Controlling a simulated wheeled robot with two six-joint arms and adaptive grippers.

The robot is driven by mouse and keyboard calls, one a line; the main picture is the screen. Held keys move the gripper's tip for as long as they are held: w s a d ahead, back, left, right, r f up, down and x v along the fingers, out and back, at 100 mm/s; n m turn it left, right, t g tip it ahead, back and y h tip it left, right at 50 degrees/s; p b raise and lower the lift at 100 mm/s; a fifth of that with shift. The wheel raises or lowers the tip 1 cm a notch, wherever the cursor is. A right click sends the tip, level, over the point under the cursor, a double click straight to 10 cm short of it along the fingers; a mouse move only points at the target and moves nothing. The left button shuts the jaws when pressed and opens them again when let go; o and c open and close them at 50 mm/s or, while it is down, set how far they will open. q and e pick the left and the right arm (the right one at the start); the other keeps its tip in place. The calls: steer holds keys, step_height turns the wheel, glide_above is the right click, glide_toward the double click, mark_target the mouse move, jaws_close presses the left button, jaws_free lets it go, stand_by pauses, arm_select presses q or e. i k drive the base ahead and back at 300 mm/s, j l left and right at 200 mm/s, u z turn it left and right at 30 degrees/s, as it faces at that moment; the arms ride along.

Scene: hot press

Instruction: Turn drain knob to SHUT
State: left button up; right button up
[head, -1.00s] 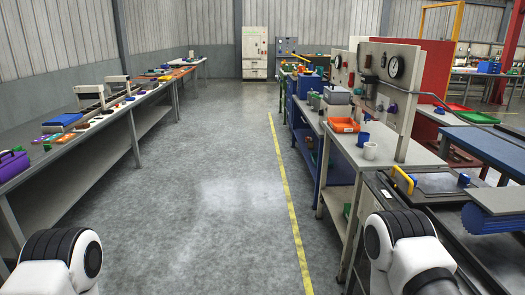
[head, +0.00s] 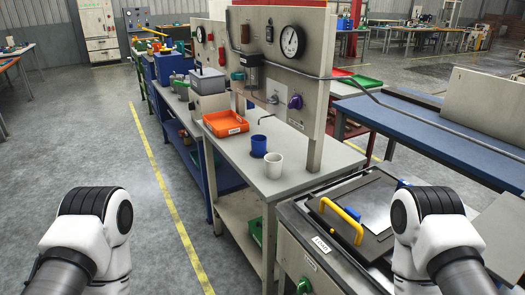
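A purple knob (head: 295,102) sits low on the right part of the upright grey panel (head: 318,70), above a small white label too small to read. A green knob (head: 304,285) sits on the front of the machine at the lower right, near the bottom edge of the picture. I cannot tell from the picture which knob is the drain knob, nor how either is set. Only my white and black arm links show at the lower left and lower right. Both grippers are out of view.
A blue cup (head: 258,145) and white cup (head: 273,166) stand on the grey bench before the panel, beside an orange tray (head: 225,123). The machine lid has a yellow handle (head: 342,220). A blue table (head: 435,135) stands behind at right. Floor left of the yellow line is clear.

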mark_target(274, 101)
steer(key=i+j, duration=0.5)
steer(key=j, duration=0.15)
steer(key=i+j, duration=1.05)
steer(key=j, duration=0.2)
steer(key=z, duration=0.05)
